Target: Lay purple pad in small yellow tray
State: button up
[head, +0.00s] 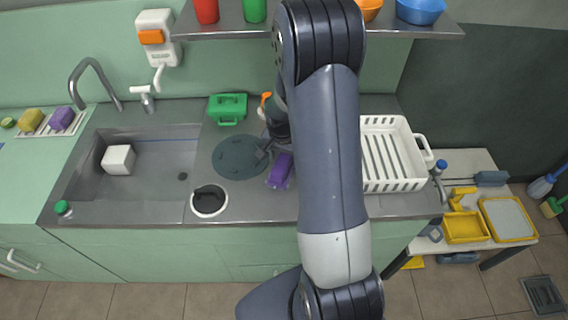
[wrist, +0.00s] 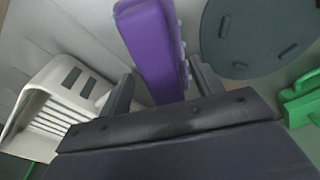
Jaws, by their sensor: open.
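The purple pad (head: 281,171) lies on the steel counter, just right of the dark round mat and partly behind my arm in the head view. In the wrist view the purple pad (wrist: 152,45) is a long block with a bumpy side, reaching down between the fingers. My gripper (wrist: 162,84) is open, one finger on each side of the pad; I cannot tell whether they touch it. In the head view my gripper (head: 266,149) is small and partly hidden by my arm. The small yellow tray (head: 465,228) is on the low table at the right.
A white dish rack (head: 392,188) stands right of my arm, between the pad and the low table. The dark round mat (head: 240,156), a green container (head: 228,108) and a sink (head: 140,170) are to the left. A shelf (head: 235,27) with cups and bowls hangs above.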

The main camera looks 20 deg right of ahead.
jog(key=shift+f, duration=0.85)
jog(key=shift+c, duration=0.5)
jog(key=c, duration=1.1)
jog(key=shift+w+r, duration=0.1)
jog(key=shift+r, duration=0.1)
